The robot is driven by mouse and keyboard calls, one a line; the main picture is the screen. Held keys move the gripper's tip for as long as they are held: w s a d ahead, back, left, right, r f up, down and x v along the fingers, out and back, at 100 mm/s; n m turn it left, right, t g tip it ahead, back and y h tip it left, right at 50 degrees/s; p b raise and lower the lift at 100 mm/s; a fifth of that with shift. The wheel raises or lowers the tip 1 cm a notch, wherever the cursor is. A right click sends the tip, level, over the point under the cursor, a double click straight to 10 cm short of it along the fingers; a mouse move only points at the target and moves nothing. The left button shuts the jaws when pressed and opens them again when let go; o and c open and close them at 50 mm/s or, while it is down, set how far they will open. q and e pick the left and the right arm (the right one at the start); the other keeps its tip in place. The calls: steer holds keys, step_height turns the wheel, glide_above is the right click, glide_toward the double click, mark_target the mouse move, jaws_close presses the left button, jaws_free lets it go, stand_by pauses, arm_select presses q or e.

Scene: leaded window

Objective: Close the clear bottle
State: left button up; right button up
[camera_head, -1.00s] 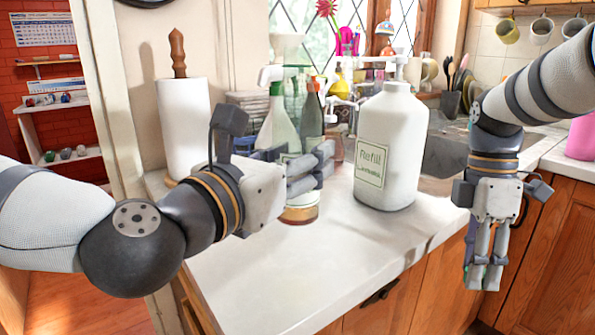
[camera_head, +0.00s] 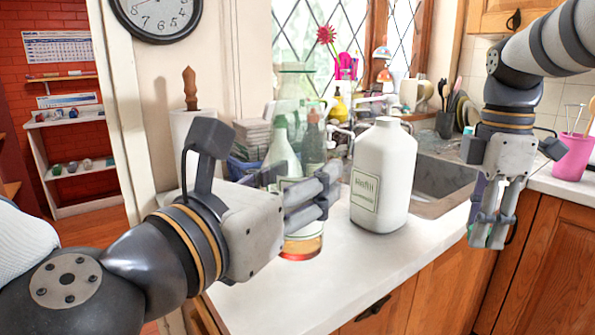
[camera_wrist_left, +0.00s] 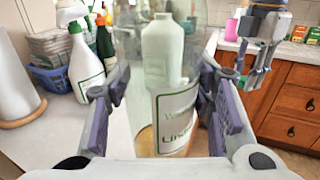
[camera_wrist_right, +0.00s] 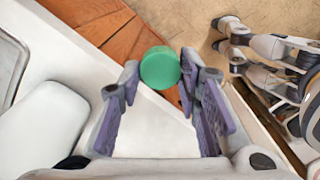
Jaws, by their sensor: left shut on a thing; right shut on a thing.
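The clear bottle (camera_head: 302,246) stands upright, see-through, with a pale label and amber liquid at its bottom. My left gripper (camera_head: 318,196) is shut around its side; the fingers hide part of it. The left wrist view shows the bottle (camera_wrist_left: 178,122) between the fingers, over the front of the counter. My right gripper (camera_head: 489,236) points down at the right, beyond the white jug and away from the bottle. In the right wrist view it is shut on a round green cap (camera_wrist_right: 160,68) at its fingertips. The head view does not clearly show the cap.
A white refill jug (camera_head: 384,180) stands on the counter between my grippers. Spray bottles (camera_head: 281,155) and a paper roll (camera_head: 185,135) are behind the left gripper. The sink (camera_head: 440,180) lies behind the jug; a pink cup (camera_head: 573,157) is at right. The front counter (camera_head: 300,290) is clear.

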arm_select(q)
steer(key=shift+s+r, duration=0.25)
steer(key=shift+s, duration=0.15)
arm_select(e)
steer(key=r, duration=0.2)
steer(key=shift+s+r+t, duration=0.3)
steer(key=shift+s+r, duration=0.1)
arm_select(q)
steer(key=shift+w+f, duration=0.1)
steer(key=shift+f, duration=0.05)
arm_select(e)
steer(key=shift+w+f, duration=0.1)
arm_select(q)
steer(key=o, duration=0.4)
jaws_close()
steer(key=shift+d, duration=0.1)
